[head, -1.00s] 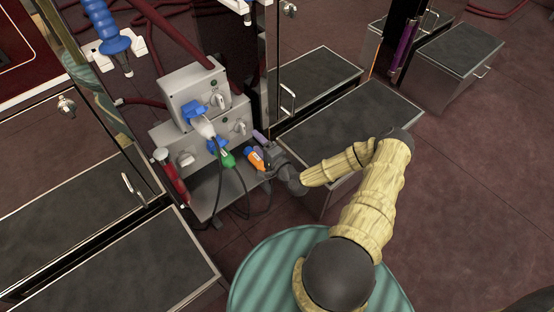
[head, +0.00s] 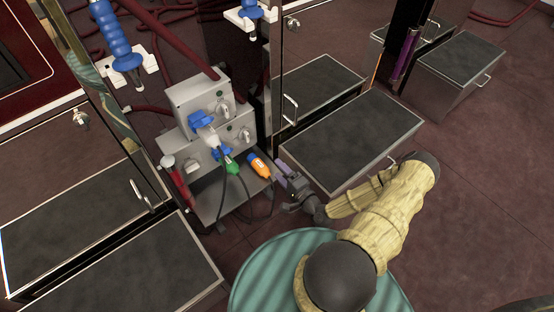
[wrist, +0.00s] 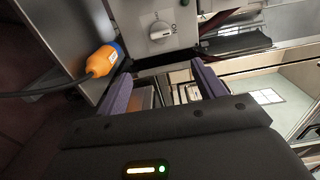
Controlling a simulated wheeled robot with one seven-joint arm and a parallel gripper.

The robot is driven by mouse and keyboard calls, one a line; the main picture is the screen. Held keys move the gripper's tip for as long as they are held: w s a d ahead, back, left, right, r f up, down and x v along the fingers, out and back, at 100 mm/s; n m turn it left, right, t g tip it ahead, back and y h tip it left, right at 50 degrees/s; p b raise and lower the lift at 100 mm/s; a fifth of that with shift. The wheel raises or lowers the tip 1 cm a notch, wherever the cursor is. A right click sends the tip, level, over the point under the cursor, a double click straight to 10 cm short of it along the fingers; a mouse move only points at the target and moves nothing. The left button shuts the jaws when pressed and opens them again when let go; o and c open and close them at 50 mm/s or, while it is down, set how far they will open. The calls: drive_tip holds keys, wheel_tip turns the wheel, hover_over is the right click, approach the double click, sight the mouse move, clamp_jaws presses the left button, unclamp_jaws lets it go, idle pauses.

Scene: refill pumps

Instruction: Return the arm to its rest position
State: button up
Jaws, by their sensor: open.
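My gripper (head: 282,173) is at the end of my yellow-sleeved arm in the head view, just right of the grey pump boxes' shelf. Its two purple fingers (wrist: 163,90) are apart in the wrist view, with nothing between them. An orange plug (head: 259,167) with a blue end and a dark cable sits at the shelf's right edge, close to the left of my gripper. It also shows in the wrist view (wrist: 102,62), left of the fingers and apart from them.
The grey control boxes (head: 197,93) carry blue sockets, knobs, and a green plug (head: 232,167). A red-handled tool (head: 174,178) stands to their left. A dark-topped step (head: 350,140) lies right of my gripper. Open floor (head: 480,190) spreads on the right.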

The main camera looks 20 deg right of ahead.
wheel_tip(320, 180, up, 20)
drive_tip(key=s+n+g+h+p, duration=0.3)
drive_tip(key=n+g+h+p, duration=0.25)
drive_tip(key=n+g, duration=0.75)
drive_tip(key=s+a+r+n+g+p, duration=0.1)
drive_tip(key=s+a+r+p, duration=0.15)
drive_tip(key=s+r, duration=0.45)
drive_tip(key=s+a+r+n+g+p, duration=0.1)
drive_tip(key=s+a+r+p, duration=0.2)
drive_tip(key=r, duration=0.8)
wheel_tip(320, 180, up, 37)
drive_tip(key=p, duration=3.6)
drive_tip(key=shift+w+a+f, duration=0.15)
drive_tip(key=shift+w+a, duration=0.15)
